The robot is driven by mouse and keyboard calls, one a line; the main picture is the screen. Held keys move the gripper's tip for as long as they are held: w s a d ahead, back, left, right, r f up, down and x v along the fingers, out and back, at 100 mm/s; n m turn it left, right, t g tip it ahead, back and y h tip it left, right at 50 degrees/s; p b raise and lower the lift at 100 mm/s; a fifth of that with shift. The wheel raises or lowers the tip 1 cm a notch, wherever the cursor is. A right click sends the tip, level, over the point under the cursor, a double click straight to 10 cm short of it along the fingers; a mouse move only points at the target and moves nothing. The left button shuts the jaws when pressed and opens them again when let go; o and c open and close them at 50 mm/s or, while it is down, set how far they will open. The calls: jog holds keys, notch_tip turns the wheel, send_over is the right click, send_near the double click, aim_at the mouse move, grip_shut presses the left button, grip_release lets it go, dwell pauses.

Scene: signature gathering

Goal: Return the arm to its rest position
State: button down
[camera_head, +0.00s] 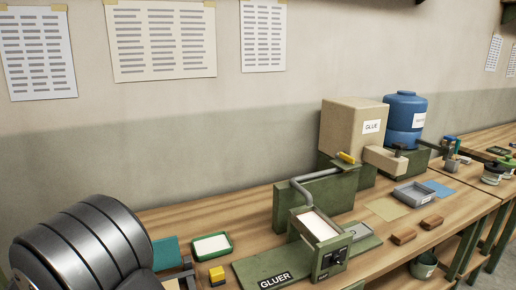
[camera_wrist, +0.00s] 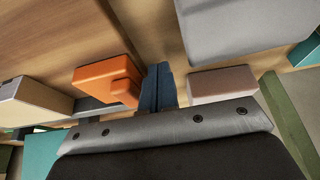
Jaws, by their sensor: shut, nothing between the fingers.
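In the wrist view, the two dark blue-grey fingers of my gripper (camera_wrist: 160,75) stand side by side, shut against each other with nothing between them. The grey metal edge and dark body of the gripper fill the bottom of that view. An orange block (camera_wrist: 103,78) shows just left of the fingers and a brownish block (camera_wrist: 222,86) just right; I cannot tell how far below the fingers they are. The gripper cannot be made out in the head view.
The wooden bench (camera_head: 250,232) carries the green gluer (camera_head: 325,238), a green-rimmed tray (camera_head: 212,246), a yellow-topped block (camera_head: 217,276), brown blocks (camera_head: 404,237), a grey tray (camera_head: 412,194), a beige glue box (camera_head: 350,128) and a blue tank (camera_head: 404,118). Paper sheets hang on the wall.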

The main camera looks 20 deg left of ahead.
jog(key=shift+r, duration=0.65)
jog(key=shift+w+d, duration=3.35)
jog(key=shift+s+a+r, duration=0.3)
jog(key=shift+s+a, duration=0.25)
jog(key=shift+s+a+r, duration=0.25)
jog(key=shift+s+a, duration=0.3)
notch_tip(320, 180, up, 8)
jog(key=shift+f, duration=0.15)
